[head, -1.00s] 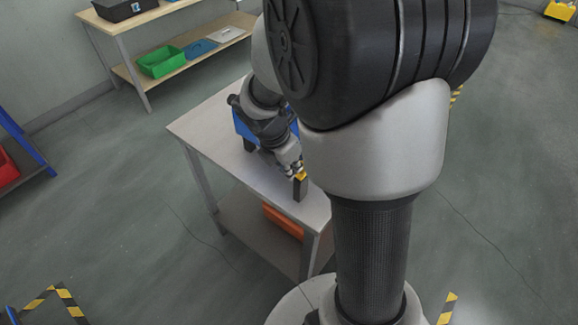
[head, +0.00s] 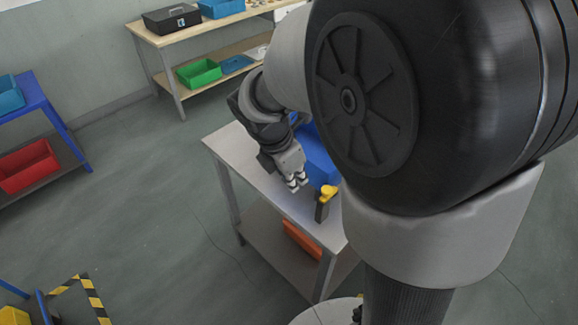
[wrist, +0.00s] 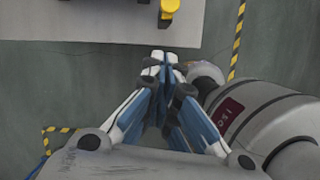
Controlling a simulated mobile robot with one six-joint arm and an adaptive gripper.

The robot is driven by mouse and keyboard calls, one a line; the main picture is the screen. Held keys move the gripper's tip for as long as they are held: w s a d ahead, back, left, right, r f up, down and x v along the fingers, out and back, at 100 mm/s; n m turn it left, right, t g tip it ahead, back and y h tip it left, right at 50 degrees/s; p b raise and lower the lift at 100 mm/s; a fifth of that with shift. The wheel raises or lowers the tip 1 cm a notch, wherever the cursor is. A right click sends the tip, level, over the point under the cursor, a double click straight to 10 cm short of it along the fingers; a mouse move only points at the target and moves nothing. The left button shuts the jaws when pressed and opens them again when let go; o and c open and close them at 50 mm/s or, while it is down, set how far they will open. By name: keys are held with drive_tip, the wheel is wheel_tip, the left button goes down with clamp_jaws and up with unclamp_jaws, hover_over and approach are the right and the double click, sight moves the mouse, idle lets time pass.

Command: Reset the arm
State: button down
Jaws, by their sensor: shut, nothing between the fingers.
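My gripper (head: 297,184) is shut and empty. In the head view it hangs over the grey table (head: 232,149), left of a dark upright stand with a yellow top (head: 328,193) and apart from it. A blue box-shaped unit (head: 318,158) is behind, partly hidden by my arm. In the wrist view the closed fingertips (wrist: 160,58) are just below the table edge (wrist: 80,30), and the yellow piece (wrist: 169,8) is at the top edge of the picture.
An orange bin (head: 302,240) sits on the table's lower shelf. A wooden bench (head: 160,38) with a black case (head: 172,19) and a green bin (head: 199,72) stands at the back. A blue rack with a red bin (head: 28,166) is at left. The floor between is clear.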

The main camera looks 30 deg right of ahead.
idle(0.4)
drive_tip(key=s+a+r+m+t+y+b, duration=0.1)
drive_tip(key=s+a+m, duration=0.3)
drive_tip(key=s+m, duration=0.4)
drive_tip(key=s+a+r+m+t+y+b, duration=0.2)
drive_tip(key=s+m, duration=0.6)
drive_tip(key=m, duration=0.4)
wheel_tip(320, 180, up, 3)
drive_tip(key=shift+s+a+f+t+y+b, duration=0.15)
drive_tip(key=shift+s+a+t+y+b, duration=0.25)
drive_tip(key=shift+a, duration=0.6)
drive_tip(key=shift+w, duration=0.1)
